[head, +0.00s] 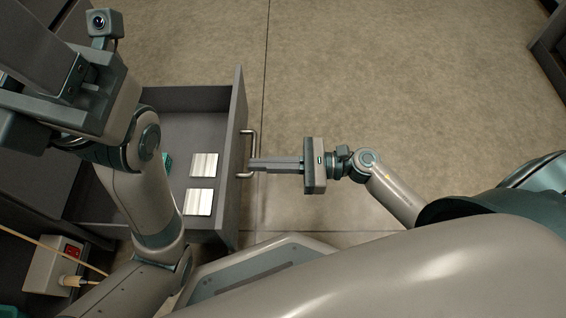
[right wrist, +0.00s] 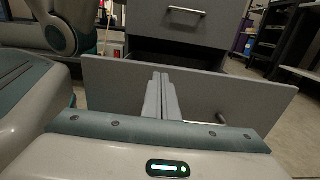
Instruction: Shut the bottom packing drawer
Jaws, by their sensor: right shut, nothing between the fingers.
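The bottom packing drawer (head: 236,170) is pulled open, a grey box seen from above in the head view. Its bar handle (head: 248,150) is on the front panel, facing right. Two pale square plates (head: 205,166) and a small teal item (head: 167,163) lie inside. My right gripper (head: 252,165) is shut and empty, its fingertips at the drawer front by the handle. In the right wrist view the shut fingers (right wrist: 160,80) point at the drawer front (right wrist: 215,95); whether they touch it I cannot tell. My left arm hangs over the drawer; its fingertips are out of view.
A closed drawer with a bar handle (right wrist: 187,10) is above the open one in the right wrist view. A box with a red switch (head: 58,265) and cables stands at lower left. Open floor (head: 400,80) lies to the right. Shelving (right wrist: 285,35) stands at the far right.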

